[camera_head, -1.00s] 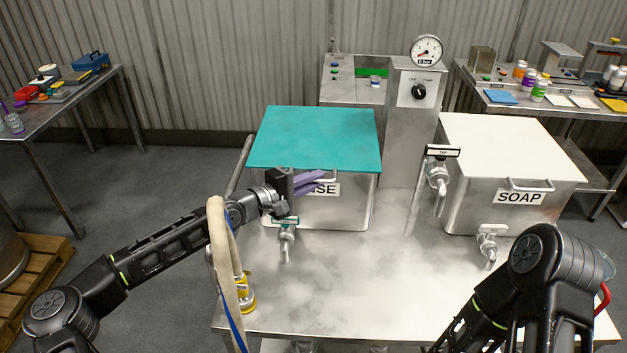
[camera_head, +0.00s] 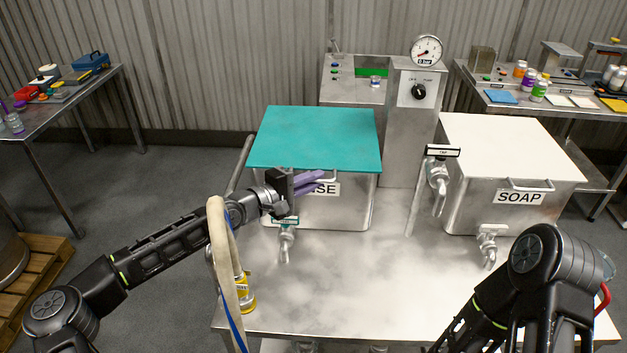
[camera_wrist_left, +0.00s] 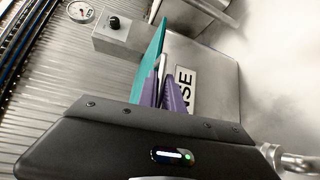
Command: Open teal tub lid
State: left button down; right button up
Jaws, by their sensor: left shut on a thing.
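The teal lid (camera_head: 315,138) lies flat on top of the steel tub (camera_head: 350,210) labelled RINSE, and it looks closed. The lid's edge also shows in the left wrist view (camera_wrist_left: 149,62). My left gripper (camera_head: 322,182), with purple fingers, is at the front of the tub just under the lid's front edge. It is shut on the lid's handle (camera_wrist_left: 162,68), which is mostly hidden by the fingers. The fingers cover part of the RINSE label. My right arm shows at the lower right, but its gripper is out of view.
A SOAP tub (camera_head: 500,205) with a white lid stands to the right. Taps (camera_head: 437,180) and a gauge column (camera_head: 412,120) stand between the tubs. A beige hose (camera_head: 222,260) hangs in front of my left arm.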

pick_arm(q)
jog(key=shift+r, duration=0.1)
jog(key=w+r+p, duration=0.2)
jog(key=w+r, duration=0.1)
jog(key=r, duration=0.8)
jog(key=w+r+p, duration=0.3)
jog(key=w+r, duration=0.1)
jog(key=r, duration=0.7)
jog(key=shift+r, duration=0.25)
jog(key=shift+w, duration=0.1)
jog(key=c, duration=1.5)
grip_release()
